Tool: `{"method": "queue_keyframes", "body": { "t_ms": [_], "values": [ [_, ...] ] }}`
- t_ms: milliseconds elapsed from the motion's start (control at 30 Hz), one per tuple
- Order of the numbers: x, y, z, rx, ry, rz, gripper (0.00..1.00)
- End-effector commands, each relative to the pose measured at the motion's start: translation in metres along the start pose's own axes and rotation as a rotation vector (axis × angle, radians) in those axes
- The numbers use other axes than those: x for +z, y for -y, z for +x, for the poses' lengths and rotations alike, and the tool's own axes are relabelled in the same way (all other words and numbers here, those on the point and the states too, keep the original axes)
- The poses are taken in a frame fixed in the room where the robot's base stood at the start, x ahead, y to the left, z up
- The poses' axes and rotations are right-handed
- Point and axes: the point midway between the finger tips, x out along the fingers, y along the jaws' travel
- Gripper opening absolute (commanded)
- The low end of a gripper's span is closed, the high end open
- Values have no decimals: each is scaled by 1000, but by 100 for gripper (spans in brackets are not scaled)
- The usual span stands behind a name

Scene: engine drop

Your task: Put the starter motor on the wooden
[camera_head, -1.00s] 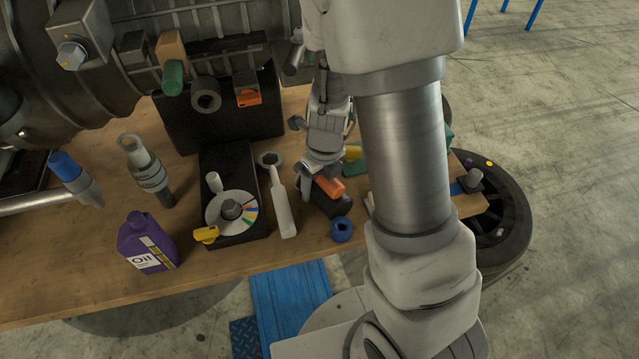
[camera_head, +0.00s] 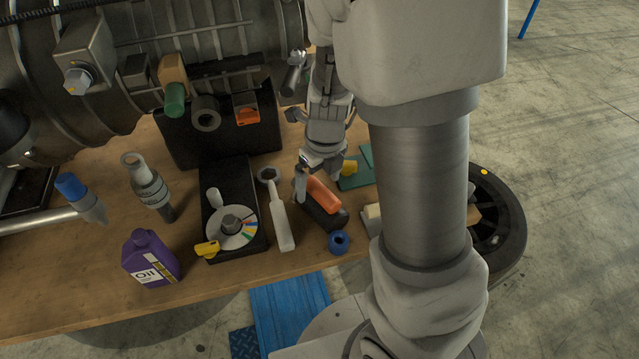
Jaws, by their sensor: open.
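My gripper (camera_head: 319,176) points down over the right part of the wooden table (camera_head: 200,285). Its jaws are open, beside and just above a black block with an orange top (camera_head: 323,194); I cannot tell whether they touch it. No part is clearly recognisable as the starter motor. A grey ribbed cylindrical part (camera_head: 148,184) stands tilted at the left of the table, well apart from my gripper. My arm hides part of the table's right side.
A purple oil bottle (camera_head: 152,260), a black box with a coloured dial (camera_head: 231,228), a white-handled tool (camera_head: 279,220) and a blue ring (camera_head: 339,242) stand near the front. A large engine (camera_head: 190,40) fills the back left. A dark round wheel (camera_head: 497,225) is at right.

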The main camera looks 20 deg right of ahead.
Motion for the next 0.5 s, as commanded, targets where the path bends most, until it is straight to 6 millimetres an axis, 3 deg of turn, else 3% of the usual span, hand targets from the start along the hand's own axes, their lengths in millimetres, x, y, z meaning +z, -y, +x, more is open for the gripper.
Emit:
{"method": "queue_keyframes", "body": {
  "t_ms": [167,500],
  "values": [
    [1,-5,-22,15,31,-146,100],
    [-10,-25,-104,-26,173,-950,100]
  ]
}}
